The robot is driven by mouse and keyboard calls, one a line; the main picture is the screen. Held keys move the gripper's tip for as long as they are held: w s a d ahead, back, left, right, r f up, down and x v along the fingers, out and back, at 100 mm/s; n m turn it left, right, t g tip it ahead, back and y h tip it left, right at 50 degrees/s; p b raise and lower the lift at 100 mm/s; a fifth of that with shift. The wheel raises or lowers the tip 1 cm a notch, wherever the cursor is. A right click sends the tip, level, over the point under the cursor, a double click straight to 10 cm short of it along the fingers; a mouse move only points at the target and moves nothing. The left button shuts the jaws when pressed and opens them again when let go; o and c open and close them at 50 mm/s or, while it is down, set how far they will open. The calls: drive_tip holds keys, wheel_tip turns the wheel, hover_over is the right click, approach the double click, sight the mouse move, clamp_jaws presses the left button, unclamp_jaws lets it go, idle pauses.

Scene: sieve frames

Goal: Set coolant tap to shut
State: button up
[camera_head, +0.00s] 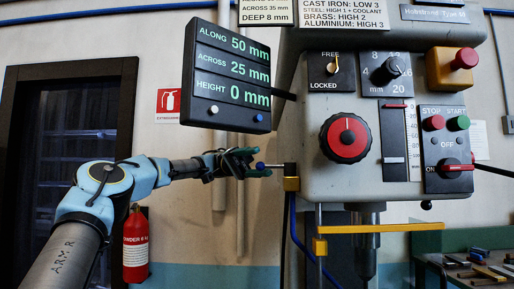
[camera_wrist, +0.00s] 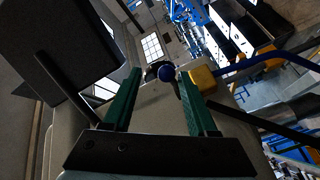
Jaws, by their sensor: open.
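A readout box (camera_head: 226,79) hangs just above my gripper. The drill head (camera_head: 300,130) with its red dial (camera_head: 346,138) stands to the right. A blue hose (camera_head: 291,240) runs down below the tap. A fire extinguisher (camera_head: 136,245) is at the lower left.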

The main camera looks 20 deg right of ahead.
wheel_tip(320, 180, up, 9)
drive_tip(key=p, duration=0.1)
drive_tip(key=shift+c, duration=0.4)
